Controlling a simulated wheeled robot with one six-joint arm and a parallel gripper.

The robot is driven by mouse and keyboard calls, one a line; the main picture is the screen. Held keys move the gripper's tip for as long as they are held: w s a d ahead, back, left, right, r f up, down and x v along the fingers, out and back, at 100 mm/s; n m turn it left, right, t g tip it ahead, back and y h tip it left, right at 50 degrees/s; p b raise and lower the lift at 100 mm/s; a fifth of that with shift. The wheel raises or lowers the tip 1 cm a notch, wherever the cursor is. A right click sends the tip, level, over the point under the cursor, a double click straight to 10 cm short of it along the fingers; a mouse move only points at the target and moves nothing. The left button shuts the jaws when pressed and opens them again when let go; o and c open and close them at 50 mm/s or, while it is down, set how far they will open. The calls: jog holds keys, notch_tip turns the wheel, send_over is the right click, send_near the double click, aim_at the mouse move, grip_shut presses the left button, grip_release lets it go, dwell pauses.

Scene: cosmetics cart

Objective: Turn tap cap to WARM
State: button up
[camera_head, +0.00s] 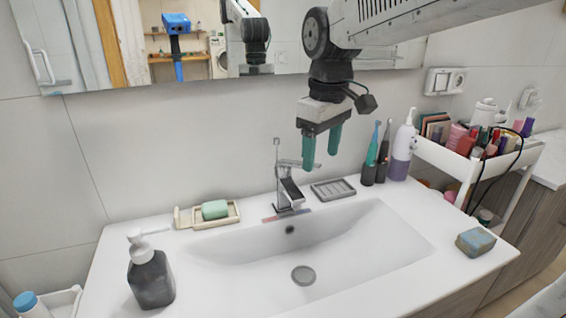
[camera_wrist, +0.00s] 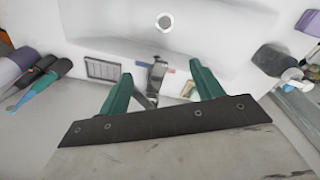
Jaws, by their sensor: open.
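The chrome tap (camera_head: 288,192) stands at the back edge of the sink, with a thin cap lever (camera_head: 290,163) on top. A flat strip at its base shows a reddish mark (camera_head: 270,219) on the left and a bluish mark on the right. My gripper (camera_head: 320,158) is open and empty, pointing down, above and slightly right of the tap. In the wrist view the tap (camera_wrist: 157,74) appears between the two green fingers of my gripper (camera_wrist: 160,70), apart from both.
A grey soap tray (camera_head: 333,189), electric toothbrushes (camera_head: 371,160) and a purple-white bottle (camera_head: 402,150) stand right of the tap. A dish with green soap (camera_head: 215,210) is left. A dark dispenser (camera_head: 150,278) stands front left, a sponge (camera_head: 475,241) front right. The mirror is behind.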

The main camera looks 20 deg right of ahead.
aim_at(283, 160)
jog(key=w+f+n, duration=0.1)
jog(key=w, duration=0.4)
jog(key=w+a+f+n, duration=0.1)
jog(key=w+n, duration=0.1)
jog(key=w, duration=0.4)
jog(key=w+f+n, duration=0.1)
jog(key=w, duration=0.5)
jog(key=shift+a+f+g, duration=0.15)
jog(key=shift+a+g, duration=0.1)
jog(key=shift+g, duration=0.05)
jog(key=shift+w+f+n, duration=0.15)
jog(key=shift+w+n, duration=0.1)
jog(key=shift+n, duration=0.05)
notch_tip(283, 160, down, 8)
jog(key=shift+r, duration=0.15)
jog(key=shift+c, duration=0.4)
jog(key=c, duration=1.3)
